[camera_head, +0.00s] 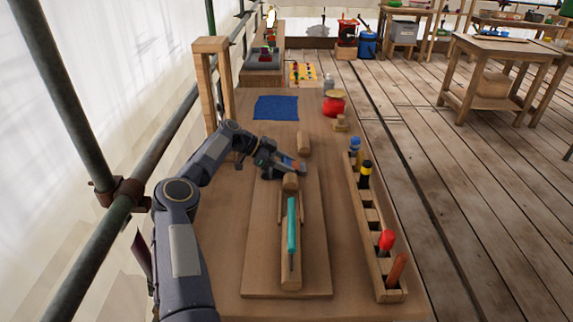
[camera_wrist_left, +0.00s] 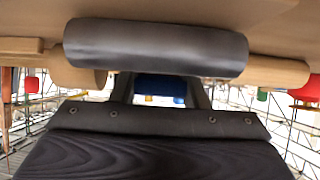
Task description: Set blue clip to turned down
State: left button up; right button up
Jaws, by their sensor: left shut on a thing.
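My left gripper (camera_head: 297,167) reaches in from the left, low over the long wooden board. It is between two round wooden pieces, one behind (camera_head: 303,142) and one in front (camera_head: 290,182). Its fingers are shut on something. In the left wrist view a blue thing (camera_wrist_left: 160,88), which looks like the blue clip, shows between the dark fingers. Small blue and orange-red patches show at the fingertips in the head view. Which way the clip is turned cannot be made out. My right gripper is not in view.
A teal tool (camera_head: 292,225) lies in a wooden holder in front of the gripper. A slotted wooden rack (camera_head: 365,210) with several handles stands to the right. A blue mat (camera_head: 276,108) and red pot (camera_head: 334,104) are farther back. A wooden frame (camera_head: 209,85) stands at the left.

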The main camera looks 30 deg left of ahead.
pick_arm(q)
jog(key=o, duration=1)
jog(key=shift+a, duration=0.1)
jog(key=v, duration=0.7)
jog(key=shift+s+a+r, duration=0.15)
jog(key=shift+a+r, duration=0.1)
